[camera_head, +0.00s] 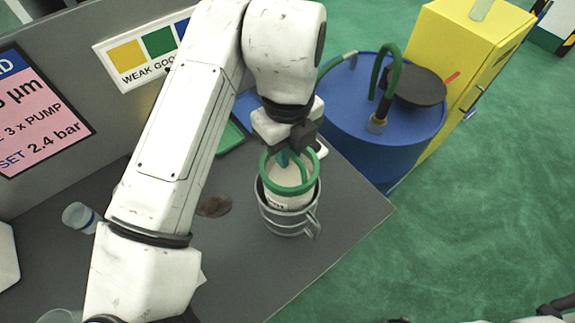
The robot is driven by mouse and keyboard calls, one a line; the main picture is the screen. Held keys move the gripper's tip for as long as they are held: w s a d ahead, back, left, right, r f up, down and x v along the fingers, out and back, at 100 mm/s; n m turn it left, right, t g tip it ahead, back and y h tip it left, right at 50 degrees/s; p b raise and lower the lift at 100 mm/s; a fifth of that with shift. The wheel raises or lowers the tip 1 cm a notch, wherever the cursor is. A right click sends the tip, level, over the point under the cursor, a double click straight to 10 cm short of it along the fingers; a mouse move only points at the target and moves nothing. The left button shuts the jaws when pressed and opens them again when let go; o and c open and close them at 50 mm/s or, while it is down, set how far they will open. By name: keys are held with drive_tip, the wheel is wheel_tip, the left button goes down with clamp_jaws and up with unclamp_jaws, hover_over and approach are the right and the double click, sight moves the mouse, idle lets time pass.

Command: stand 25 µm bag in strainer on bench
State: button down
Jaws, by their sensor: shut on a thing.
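A white filter bag with a green ring rim (289,188) is upright, its lower part inside the grey metal strainer (290,224). The strainer stands on the grey bench (342,217) near its right end and has a handle at its right side. My gripper (288,156) is above the bag, shut on its green top part. The bag's green rim shows above the strainer's edge. Its bottom is hidden inside the strainer, so I cannot tell if it rests there. Any micron marking on the bag is too small to read.
A blue drum (352,135) with a green hose stands behind the bench's right end, by a yellow cabinet (452,45). A clear jar (80,217) and a brown stain (214,206) are on the bench at left. The bench's front right is clear.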

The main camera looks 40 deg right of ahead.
drive_tip(key=shift+f+b, duration=1.5)
drive_tip(key=shift+f, duration=0.85)
drive_tip(key=c, duration=1.1)
unclamp_jaws()
wheel_tip(320, 180, up, 12)
drive_tip(key=shift+r+b, duration=0.1)
drive_tip(key=shift+b, duration=0.4)
